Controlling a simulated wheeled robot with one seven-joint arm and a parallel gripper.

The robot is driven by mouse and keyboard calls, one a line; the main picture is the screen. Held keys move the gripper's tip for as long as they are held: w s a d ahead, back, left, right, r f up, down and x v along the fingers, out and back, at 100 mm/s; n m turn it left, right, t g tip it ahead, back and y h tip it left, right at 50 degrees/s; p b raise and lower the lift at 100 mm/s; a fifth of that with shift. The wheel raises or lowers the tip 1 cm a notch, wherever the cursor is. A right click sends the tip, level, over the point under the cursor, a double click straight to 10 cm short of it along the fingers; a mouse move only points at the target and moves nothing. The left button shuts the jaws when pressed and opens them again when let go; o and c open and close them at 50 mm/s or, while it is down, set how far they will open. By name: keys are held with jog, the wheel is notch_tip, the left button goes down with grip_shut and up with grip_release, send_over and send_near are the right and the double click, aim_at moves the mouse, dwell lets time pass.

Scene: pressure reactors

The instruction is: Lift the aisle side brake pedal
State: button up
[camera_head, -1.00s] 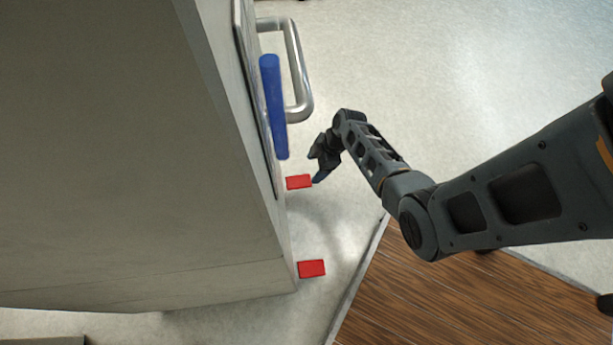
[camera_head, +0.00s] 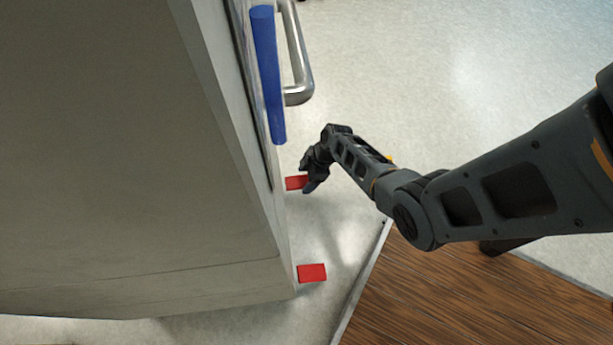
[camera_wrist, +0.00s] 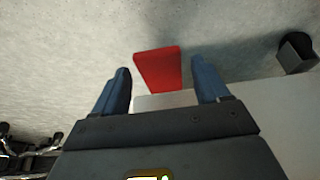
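Two red brake pedals stick out low from the side of the grey cabinet (camera_head: 150,190): an upper one (camera_head: 294,183) and a lower one (camera_head: 312,273) in the head view. I cannot tell from the pictures which is the aisle side one. My gripper (camera_head: 306,180) is at the upper pedal and hides its right end. In the wrist view my gripper (camera_wrist: 160,68) is open, with its two blue fingers apart. One red pedal (camera_wrist: 158,68) shows between them, with a gap on both sides. Contact is not visible.
A blue bar (camera_head: 268,75) and a metal handle (camera_head: 300,70) are on the cabinet's side above the pedals. A dark wheel-like part (camera_wrist: 294,45) is at the right in the wrist view. Pale floor lies right of the cabinet, with a wood-patterned area (camera_head: 440,295) at the bottom right.

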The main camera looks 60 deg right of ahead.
aim_at(303, 181)
grip_shut()
jog(key=shift+w+a+r+g+h+p, duration=0.2)
jog(key=shift+r+g+h+p, duration=0.4)
jog(key=shift+p, duration=0.5)
jog(key=shift+w+a+r+g+h+p, duration=0.15)
jog(key=shift+w+r+g+h+p, duration=0.05)
jog(key=shift+r+g+h+p, duration=0.2)
jog(key=shift+w+a+r+g+h+p, duration=0.2)
jog(key=shift+g+h+p, duration=0.1)
jog(key=shift+g+p, duration=0.2)
jog(key=shift+o, duration=0.6)
grip_release()
jog(key=shift+d, duration=0.1)
notch_tip(303, 181, up, 8)
jog(key=p, duration=0.4)
jog(key=shift+p, duration=0.3)
jog(key=shift+s+f, duration=0.15)
